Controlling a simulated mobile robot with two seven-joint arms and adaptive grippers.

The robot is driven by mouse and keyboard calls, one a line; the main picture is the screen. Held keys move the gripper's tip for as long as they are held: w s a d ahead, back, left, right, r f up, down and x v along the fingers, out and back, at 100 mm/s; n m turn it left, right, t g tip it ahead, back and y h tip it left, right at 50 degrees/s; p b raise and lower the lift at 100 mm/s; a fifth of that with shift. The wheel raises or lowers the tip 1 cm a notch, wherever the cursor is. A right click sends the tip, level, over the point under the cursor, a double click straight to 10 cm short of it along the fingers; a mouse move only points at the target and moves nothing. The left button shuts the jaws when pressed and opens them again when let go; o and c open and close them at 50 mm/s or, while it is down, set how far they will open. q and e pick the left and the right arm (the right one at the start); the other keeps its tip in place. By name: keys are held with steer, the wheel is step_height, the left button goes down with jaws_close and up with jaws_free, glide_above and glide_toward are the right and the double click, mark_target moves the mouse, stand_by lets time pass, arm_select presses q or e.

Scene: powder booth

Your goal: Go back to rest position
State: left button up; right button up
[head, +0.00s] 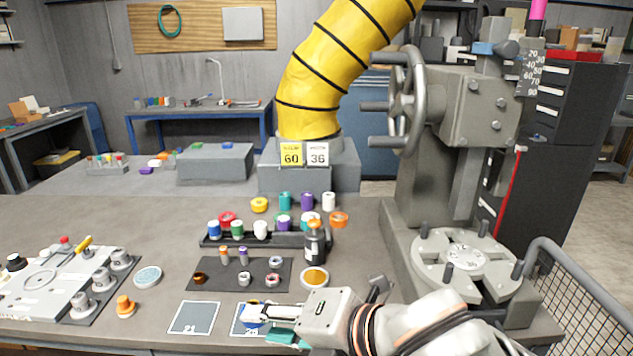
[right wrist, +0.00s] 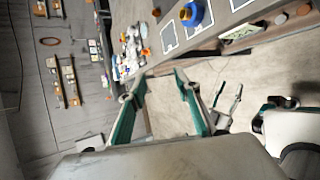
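My right gripper (head: 272,324) reaches in from the lower right in the head view, low over the front of the grey table (head: 370,240). In the right wrist view its teal fingers (right wrist: 163,80) are spread with nothing between them. A blue item (head: 252,312) is on a dark square pad (head: 240,329) near the fingertips. It also shows in the right wrist view as blue with orange (right wrist: 197,15), apart from the fingers. My left gripper is outside the head view. In the right wrist view, a second gripper (right wrist: 230,97), my left, shows with its fingers apart.
A second square pad (head: 194,318) lies left of the gripper. A dark mat (head: 208,280) with small rings and a rack with several coloured spools (head: 252,240) stand behind. A grey press (head: 455,170) and a wire basket (head: 590,310) are at the right, close to my right arm.

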steer(key=w+d+f+m+t+h, duration=0.25)
steer(key=d+f+m, duration=0.35)
steer(key=d+m, duration=0.3)
steer(key=w+d+f+m+t+h, duration=0.2)
steer(key=w+d+f+m+h, duration=0.15)
steer(key=d+f+m, duration=0.5)
steer(key=s+d+f+m+g+h, duration=0.1)
steer(key=s+d+f+m+h, duration=0.3)
steer(key=d, duration=0.5)
steer(key=s+d+f+m+g+h, duration=0.1)
steer(key=s+d+f+m+h, duration=0.15)
steer(key=s+d, duration=0.45)
steer(key=s+d+f+m+g+h, duration=0.2)
steer(key=s+d+f, duration=0.2)
steer(key=d, duration=0.6)
steer(key=w+a+f+m+t+y, duration=0.2)
steer(key=a+f+t+y, duration=0.2)
steer(key=a+f, duration=1)
steer(key=a+y, duration=0.2)
steer(key=y, duration=0.1)
steer(key=shift+a+m, duration=0.2)
steer(key=shift+m, duration=0.1)
